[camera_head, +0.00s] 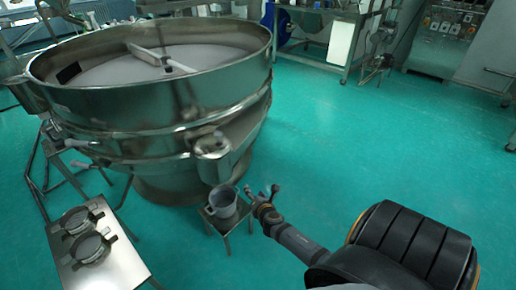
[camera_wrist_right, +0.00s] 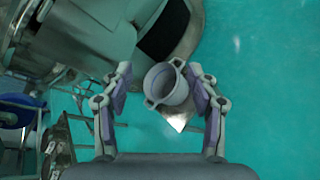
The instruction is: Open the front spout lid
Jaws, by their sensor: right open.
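The large round steel sieve (camera_head: 150,105) stands at the left in the head view. Its front spout (camera_head: 213,165) juts out low on the near right side, with a lid (camera_head: 211,144) at its end. I cannot tell how far the lid is open. In the right wrist view the spout (camera_wrist_right: 90,40) fills the upper left. My right gripper (camera_head: 262,190) is right of and below the spout, apart from it, beside a grey pot (camera_head: 222,203). In the wrist view the gripper (camera_wrist_right: 159,70) has its fingers spread and empty, with the pot (camera_wrist_right: 170,88) beyond them. My left gripper is not in view.
The pot stands on a small metal stand (camera_head: 231,222) under the spout. A steel table (camera_head: 110,262) with two round clamp-like parts (camera_head: 90,248) is at the lower left. Green floor (camera_head: 350,140) is clear to the right. Benches and cabinets line the back.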

